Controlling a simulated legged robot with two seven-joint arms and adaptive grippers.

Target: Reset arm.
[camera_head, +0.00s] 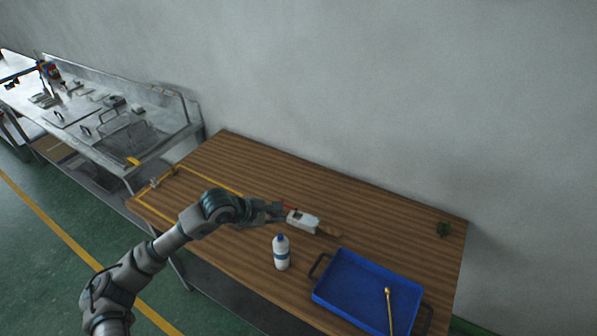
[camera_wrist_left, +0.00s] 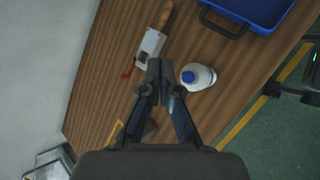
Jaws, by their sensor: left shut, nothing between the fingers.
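My left arm comes in from the left in the head view and reaches over the wooden table. In the left wrist view the closed fingertips (camera_wrist_left: 160,67) lie between that white tool (camera_wrist_left: 150,48) and a white bottle with a blue cap (camera_wrist_left: 198,76). I cannot tell whether the fingertips touch the tool. My right gripper is in neither view.
The bottle (camera_head: 281,254) stands upright on the wooden table (camera_head: 230,160). A blue tray (camera_head: 350,283) with dark handles holds a brass-coloured rod (camera_head: 389,310). A small green object (camera_head: 443,230) sits at the far right. A metal bench (camera_head: 160,125) stands at the left. The table's back middle is clear.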

